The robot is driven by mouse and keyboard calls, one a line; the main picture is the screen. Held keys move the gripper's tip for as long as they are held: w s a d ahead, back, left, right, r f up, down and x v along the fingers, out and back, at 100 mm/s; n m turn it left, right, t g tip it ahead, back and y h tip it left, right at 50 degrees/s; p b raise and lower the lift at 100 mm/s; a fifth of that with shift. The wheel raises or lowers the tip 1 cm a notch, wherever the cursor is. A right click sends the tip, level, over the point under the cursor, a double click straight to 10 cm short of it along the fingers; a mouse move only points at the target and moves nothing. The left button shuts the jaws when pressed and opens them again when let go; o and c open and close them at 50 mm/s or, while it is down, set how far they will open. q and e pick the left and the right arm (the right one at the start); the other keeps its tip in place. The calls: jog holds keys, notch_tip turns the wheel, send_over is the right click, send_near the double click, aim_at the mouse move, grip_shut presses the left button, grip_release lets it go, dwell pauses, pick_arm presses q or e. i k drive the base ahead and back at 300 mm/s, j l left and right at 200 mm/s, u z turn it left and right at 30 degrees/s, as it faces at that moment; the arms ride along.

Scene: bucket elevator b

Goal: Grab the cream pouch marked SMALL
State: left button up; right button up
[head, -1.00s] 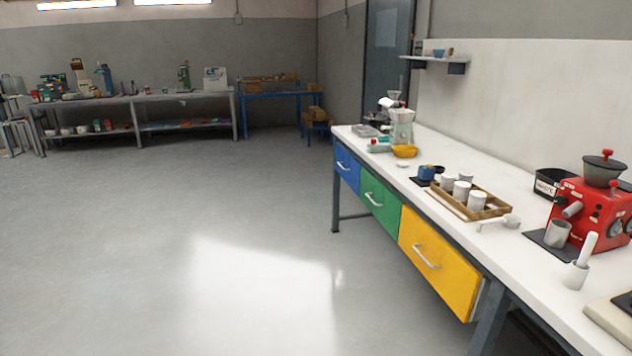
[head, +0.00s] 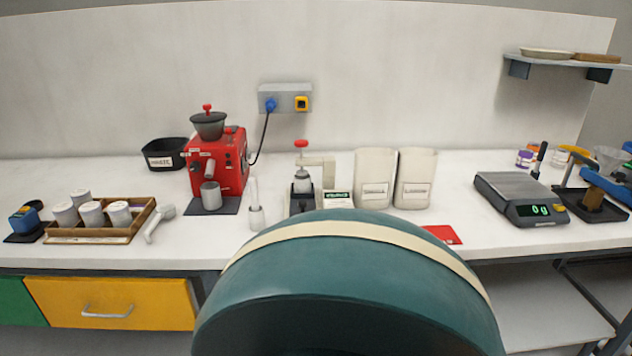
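Two cream pouches stand upright side by side towards the back of the white bench, right of centre. The left pouch (head: 374,178) and the right pouch (head: 415,178) look alike in shape and size. Each has a small pale label on its lower front. The print is too small to read, so I cannot tell which one is marked SMALL. Neither of my grippers shows in the head view, and nothing is holding either pouch.
Left of the pouches stand a tamper press (head: 302,185) and a red machine (head: 218,165). A red card (head: 442,234) lies in front. A scale (head: 520,197) stands right. The bench between right pouch and scale is clear. The lower middle view is blocked.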

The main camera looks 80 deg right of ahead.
aim_at(373, 168)
jog(key=z, duration=1.8)
